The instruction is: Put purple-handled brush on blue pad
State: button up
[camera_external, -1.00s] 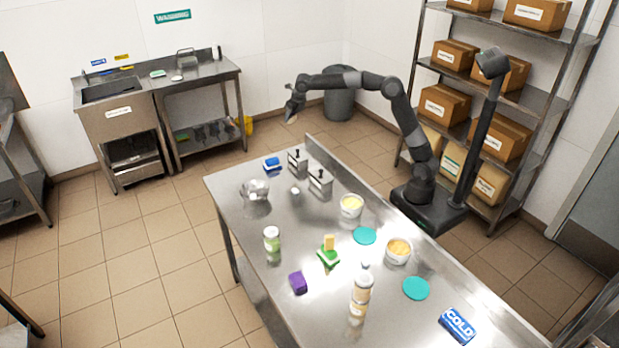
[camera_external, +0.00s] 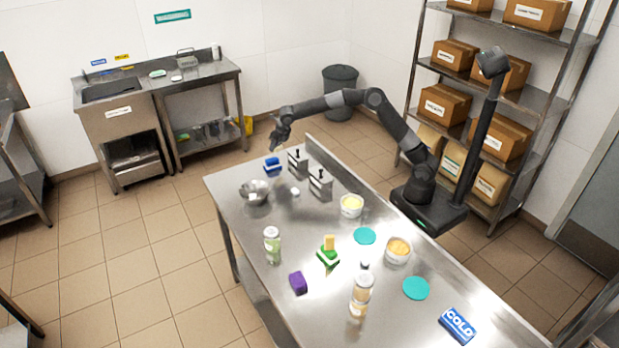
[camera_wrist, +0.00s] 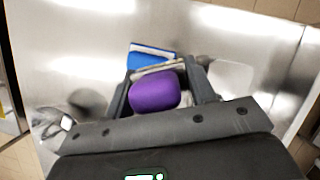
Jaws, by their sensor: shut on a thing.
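My gripper (camera_external: 279,137) is above the far left corner of the steel table in the external view. In the wrist view my gripper (camera_wrist: 164,76) is shut on the purple-handled brush (camera_wrist: 155,92). The rounded purple handle shows between the fingers, with a pale strip just beyond it. In the external view the brush is too small to make out clearly. The blue pad (camera_external: 272,164) lies flat on the table just below my gripper. In the wrist view the blue pad (camera_wrist: 152,53) shows beyond the brush, partly covered by it. I cannot tell whether they touch.
A metal bowl (camera_external: 255,191) and two grey holders, one at the back (camera_external: 297,158) and one nearer (camera_external: 320,180), stand close to the pad.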

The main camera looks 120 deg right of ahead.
aim_at(277, 151)
jog(key=shift+f, duration=2)
jog(key=shift+f, duration=0.1)
jog(key=o, duration=1)
jog(key=shift+c, duration=0.2)
